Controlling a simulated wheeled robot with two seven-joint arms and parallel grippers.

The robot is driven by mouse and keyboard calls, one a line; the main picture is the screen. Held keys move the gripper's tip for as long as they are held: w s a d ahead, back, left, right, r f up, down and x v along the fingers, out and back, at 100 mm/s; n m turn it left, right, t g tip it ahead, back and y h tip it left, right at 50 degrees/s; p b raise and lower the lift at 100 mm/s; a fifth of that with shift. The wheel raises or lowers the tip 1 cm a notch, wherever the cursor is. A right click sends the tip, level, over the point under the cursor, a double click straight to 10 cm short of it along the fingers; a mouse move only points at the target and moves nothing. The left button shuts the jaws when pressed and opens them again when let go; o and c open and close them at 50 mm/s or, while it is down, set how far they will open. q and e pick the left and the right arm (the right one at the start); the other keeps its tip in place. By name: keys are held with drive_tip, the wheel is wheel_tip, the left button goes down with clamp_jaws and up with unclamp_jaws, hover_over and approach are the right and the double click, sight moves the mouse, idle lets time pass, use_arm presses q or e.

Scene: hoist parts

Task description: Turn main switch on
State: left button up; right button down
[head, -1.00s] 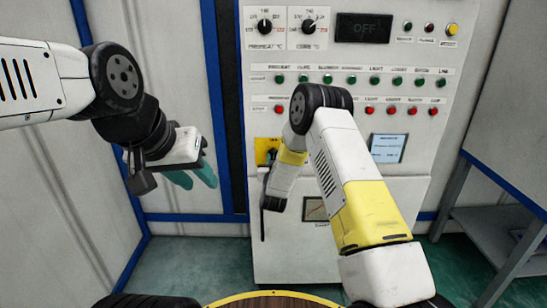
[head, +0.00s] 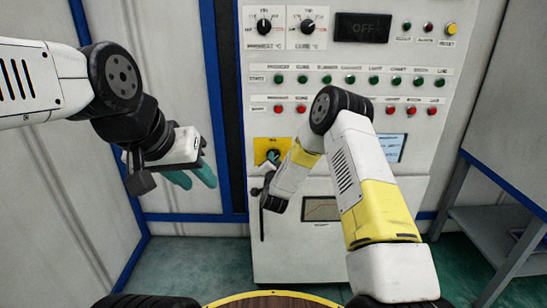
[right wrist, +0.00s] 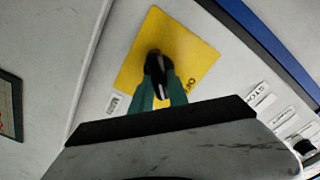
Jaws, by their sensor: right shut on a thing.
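The main switch is a dark knob (right wrist: 157,66) on a yellow plate (right wrist: 187,62) on the front of the grey-white control cabinet. The plate also shows in the head view (head: 262,146), partly covered by my right arm. My right gripper (right wrist: 161,84) has its green fingers on both sides of the knob and is shut on it. In the head view my right wrist mostly hides this grip. My left gripper (head: 194,175) hangs empty at the left, with its teal fingers apart, away from the cabinet.
Two dials (head: 264,27) and rows of green and red buttons (head: 302,79) sit above the switch. A grey table (head: 490,235) stands at the right.

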drive_tip(key=m, duration=0.8)
drive_tip(key=shift+d+f+m, duration=0.1)
drive_tip(key=shift+f+m, duration=0.25)
drive_tip(key=shift+m, duration=0.05)
idle(0.4)
drive_tip(key=c, duration=1.3)
unclamp_jaws()
drive_tip(key=shift+s, duration=0.15)
drive_tip(key=s, duration=0.7)
drive_tip(key=shift+s, duration=0.3)
drive_tip(key=shift+r, duration=0.1)
